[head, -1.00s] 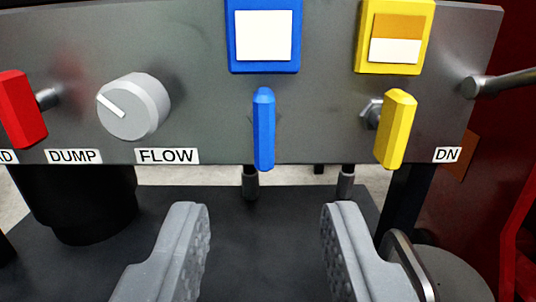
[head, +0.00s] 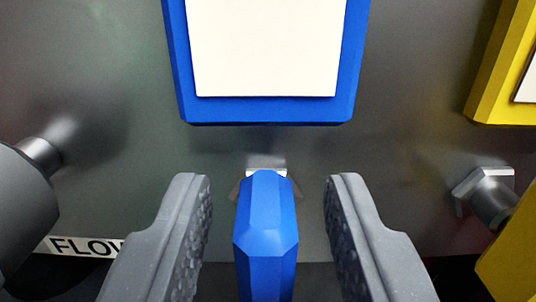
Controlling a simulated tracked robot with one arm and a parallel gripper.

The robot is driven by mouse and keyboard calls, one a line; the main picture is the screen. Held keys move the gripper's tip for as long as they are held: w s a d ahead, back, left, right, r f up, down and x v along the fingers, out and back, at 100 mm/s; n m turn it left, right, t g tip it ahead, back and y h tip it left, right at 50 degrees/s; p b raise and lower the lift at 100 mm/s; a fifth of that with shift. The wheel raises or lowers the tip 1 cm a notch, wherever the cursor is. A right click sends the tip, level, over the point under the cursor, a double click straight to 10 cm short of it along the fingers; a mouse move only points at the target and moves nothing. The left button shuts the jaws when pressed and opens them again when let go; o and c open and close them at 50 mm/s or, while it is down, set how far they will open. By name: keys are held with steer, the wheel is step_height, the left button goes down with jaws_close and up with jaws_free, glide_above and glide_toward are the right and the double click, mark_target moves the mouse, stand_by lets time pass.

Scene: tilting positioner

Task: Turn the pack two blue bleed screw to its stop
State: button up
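The blue bleed screw (head: 266,225) is a blue faceted handle standing upright on the grey panel, in the lower middle of the head view. Its metal stem (head: 267,165) shows just behind its top. A blue-framed white indicator (head: 265,110) sits above it. My gripper (head: 267,215) is open, with one finger on each side of the blue handle. A gap shows between the handle and each finger. The handle's lower end is cut off by the picture's bottom edge. I see no label naming the pack.
A grey knob (head: 22,205) is close at the left, by the FLOW label (head: 85,246). At the right are a yellow handle (head: 512,255) with its metal stem (head: 485,195) and a yellow-framed indicator (head: 503,75). The panel (head: 420,90) between them is bare.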

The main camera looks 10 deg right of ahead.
steer(key=shift+w, duration=0.35)
jaws_close()
steer(key=shift+a, duration=0.1)
